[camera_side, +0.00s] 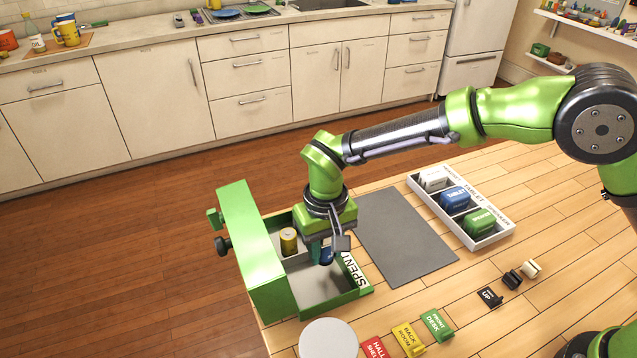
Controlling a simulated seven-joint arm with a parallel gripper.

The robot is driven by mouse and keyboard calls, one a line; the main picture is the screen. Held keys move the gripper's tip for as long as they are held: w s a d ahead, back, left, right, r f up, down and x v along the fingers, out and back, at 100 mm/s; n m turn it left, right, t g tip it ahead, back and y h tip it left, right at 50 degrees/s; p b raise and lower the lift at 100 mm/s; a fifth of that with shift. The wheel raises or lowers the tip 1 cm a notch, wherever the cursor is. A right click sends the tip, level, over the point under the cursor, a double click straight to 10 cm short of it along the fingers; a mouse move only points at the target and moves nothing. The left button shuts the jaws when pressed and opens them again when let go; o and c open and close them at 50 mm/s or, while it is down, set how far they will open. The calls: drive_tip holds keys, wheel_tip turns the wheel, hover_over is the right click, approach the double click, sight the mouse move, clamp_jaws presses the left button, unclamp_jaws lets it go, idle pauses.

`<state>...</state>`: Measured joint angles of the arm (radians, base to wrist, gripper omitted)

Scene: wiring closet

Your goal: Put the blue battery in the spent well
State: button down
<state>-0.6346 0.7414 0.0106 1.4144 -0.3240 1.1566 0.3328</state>
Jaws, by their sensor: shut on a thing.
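My gripper (326,254) points down over the green box and is shut on the blue battery (326,259). Only part of the battery shows below the fingers. The green box (254,262) has a tall panel on its left and a low tray on its right. The spent well (316,291) is the near part of this tray, with a white SPENT label (355,271) on its right rim. The battery is over or just inside the tray near this well; I cannot tell its height or whether it touches the floor. A yellow battery (288,241) stands upright in the tray's far part.
A grey mat (407,240) lies right of the box. A white divided tray (494,239) holds white, blue and green blocks behind it. A white disc (328,339), red, yellow (409,340) and green labels, and small black and cream pieces lie at the front.

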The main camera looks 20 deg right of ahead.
sight(323, 259)
drive_tip(key=shift+w+a+f, duration=0.1)
drive_tip(key=shift+w+f, duration=0.05)
drive_tip(key=shift+f, duration=1.6)
drive_tip(key=c, duration=1)
unclamp_jaws()
drive_tip(key=shift+f, duration=0.2)
drive_tip(key=shift+c, duration=0.2)
